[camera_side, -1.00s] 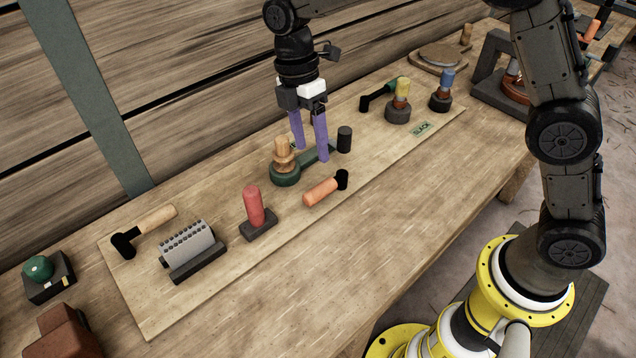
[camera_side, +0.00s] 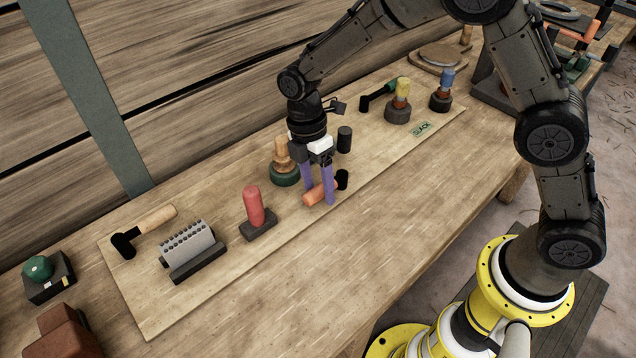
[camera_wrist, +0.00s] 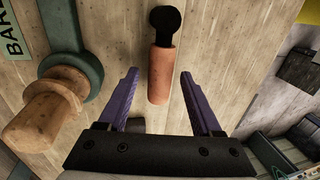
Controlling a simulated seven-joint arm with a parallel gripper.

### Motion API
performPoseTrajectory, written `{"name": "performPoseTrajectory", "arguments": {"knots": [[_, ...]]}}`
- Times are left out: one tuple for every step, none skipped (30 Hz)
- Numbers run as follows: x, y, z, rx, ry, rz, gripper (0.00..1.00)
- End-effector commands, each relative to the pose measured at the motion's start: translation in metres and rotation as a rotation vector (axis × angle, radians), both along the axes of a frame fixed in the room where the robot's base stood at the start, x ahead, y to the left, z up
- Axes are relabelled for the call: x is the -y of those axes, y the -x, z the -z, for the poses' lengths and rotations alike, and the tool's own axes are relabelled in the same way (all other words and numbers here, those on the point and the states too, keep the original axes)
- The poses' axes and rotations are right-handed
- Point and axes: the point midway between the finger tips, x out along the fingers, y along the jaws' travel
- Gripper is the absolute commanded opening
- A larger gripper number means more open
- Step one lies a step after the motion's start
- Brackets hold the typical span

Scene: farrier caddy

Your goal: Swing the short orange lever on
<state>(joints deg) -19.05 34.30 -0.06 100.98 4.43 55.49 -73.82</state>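The short orange lever (camera_side: 314,194) has an orange cylindrical handle and a round black end (camera_side: 342,180). It lies low over the board in front of the green base. In the wrist view the orange handle (camera_wrist: 161,75) points toward my gripper, with its black end at the top. My gripper (camera_side: 319,197) has two purple fingers and points down at the lever. In the wrist view my gripper (camera_wrist: 158,74) is open, with one finger on each side of the handle and visible gaps. I cannot tell how far the fingertips reach down beside it.
A wooden knob (camera_side: 282,150) on a green base (camera_side: 285,176) stands close to my gripper, left in the wrist view. A black cylinder (camera_side: 344,138) stands behind. A red handle (camera_side: 253,206) stands left. A "SLACK" label (camera_side: 422,129) lies right. The board's front is clear.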

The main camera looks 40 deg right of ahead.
Motion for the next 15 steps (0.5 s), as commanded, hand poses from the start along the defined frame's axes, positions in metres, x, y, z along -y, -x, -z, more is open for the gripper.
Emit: {"name": "performPoseTrajectory", "arguments": {"knots": [[0.0, 0.0, -0.0002, 0.0, 0.0, 0.0, 0.56], [0.0, 0.0, -0.0002, 0.0, 0.0, 0.0, 0.51], [0.0001, 0.0, -0.0002, 0.0, 0.0, 0.0, 0.43], [0.0001, -0.0001, -0.0003, 0.0, 0.0, 0.0, 0.38], [0.0001, -0.0001, -0.0003, 0.0, 0.0, 0.0, 0.33], [0.0001, -0.0001, -0.0003, 0.0, 0.0, 0.0, 0.26], [0.0001, -0.0001, -0.0004, 0.0, 0.0, 0.0, 0.2], [0.0001, -0.0001, -0.0004, 0.0, 0.0, 0.0, 0.15], [0.0001, -0.0001, -0.0004, 0.0, 0.0, 0.0, 0.07], [0.0001, -0.0001, -0.0005, 0.0, 0.0, 0.0, 0.02], [0.0001, -0.0001, -0.0005, 0.0, 0.0, 0.0, 0.0], [0.0001, -0.0001, -0.0005, 0.0, 0.0, 0.0, 0.0], [0.0001, -0.0001, -0.0006, 0.0, 0.0, 0.0, 0.0], [0.0001, -0.0001, -0.0006, 0.0, 0.0, 0.0, 0.0], [0.0001, -0.0001, -0.0006, 0.0, 0.0, 0.0, 0.0]]}}
